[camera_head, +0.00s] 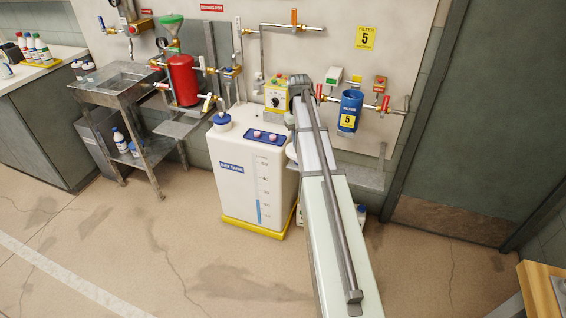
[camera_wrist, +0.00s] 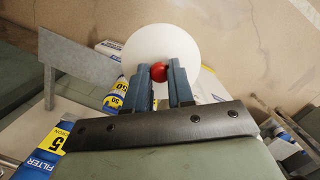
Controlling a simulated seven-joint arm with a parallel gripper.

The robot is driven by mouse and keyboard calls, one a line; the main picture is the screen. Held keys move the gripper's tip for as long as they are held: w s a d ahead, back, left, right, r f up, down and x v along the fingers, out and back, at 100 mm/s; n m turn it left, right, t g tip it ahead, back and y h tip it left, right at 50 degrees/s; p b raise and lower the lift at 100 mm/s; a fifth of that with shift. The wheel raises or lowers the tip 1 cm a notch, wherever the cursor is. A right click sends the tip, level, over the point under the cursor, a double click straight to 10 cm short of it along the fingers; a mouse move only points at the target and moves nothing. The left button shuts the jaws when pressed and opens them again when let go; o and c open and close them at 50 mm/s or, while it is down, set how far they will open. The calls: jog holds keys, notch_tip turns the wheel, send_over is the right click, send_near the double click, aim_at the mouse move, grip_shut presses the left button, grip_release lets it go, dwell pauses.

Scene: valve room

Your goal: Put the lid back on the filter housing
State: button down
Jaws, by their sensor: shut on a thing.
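The filter housing (camera_head: 349,112) is a blue upright cylinder with a yellow "5" label, mounted on the wall pipework right of my arm in the head view. Part of it shows at the lower left of the wrist view (camera_wrist: 42,155). The lid (camera_wrist: 190,50) is a white round disc with a red knob in the wrist view. My gripper (camera_wrist: 158,76) is shut on the red knob, with the disc beyond the fingertips. The lid is apart from the housing. In the head view my arm hides the gripper and most or all of the lid.
A white tank (camera_head: 245,185) with a blue cap stands left of my arm. A grey metal shelf (camera_head: 355,175) is below the housing. A red vessel (camera_head: 183,80) with a green funnel hangs further left. Red-handled valves flank the housing. The floor in front is clear.

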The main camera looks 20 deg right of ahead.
jog(key=w+d+r+n, duration=0.4)
jog(key=d+r+n, duration=0.1)
jog(key=d, duration=0.5)
jog(key=w+d+r+n+t+h, duration=0.1)
jog(key=w+d+r+n, duration=0.4)
jog(key=d+n, duration=0.3)
jog(key=w+d+r+n+h, duration=0.1)
jog(key=w+d+r+n, duration=0.4)
jog(key=d, duration=0.9)
jog(key=shift+d+r+n+t, duration=0.2)
jog(key=shift+r+n+t, duration=0.2)
jog(key=shift+r+n, duration=0.35)
jog(key=shift+w+f, duration=0.1)
jog(key=shift+f, duration=0.15)
jog(key=shift+f, duration=2.95)
jog(key=shift+f, duration=0.2)
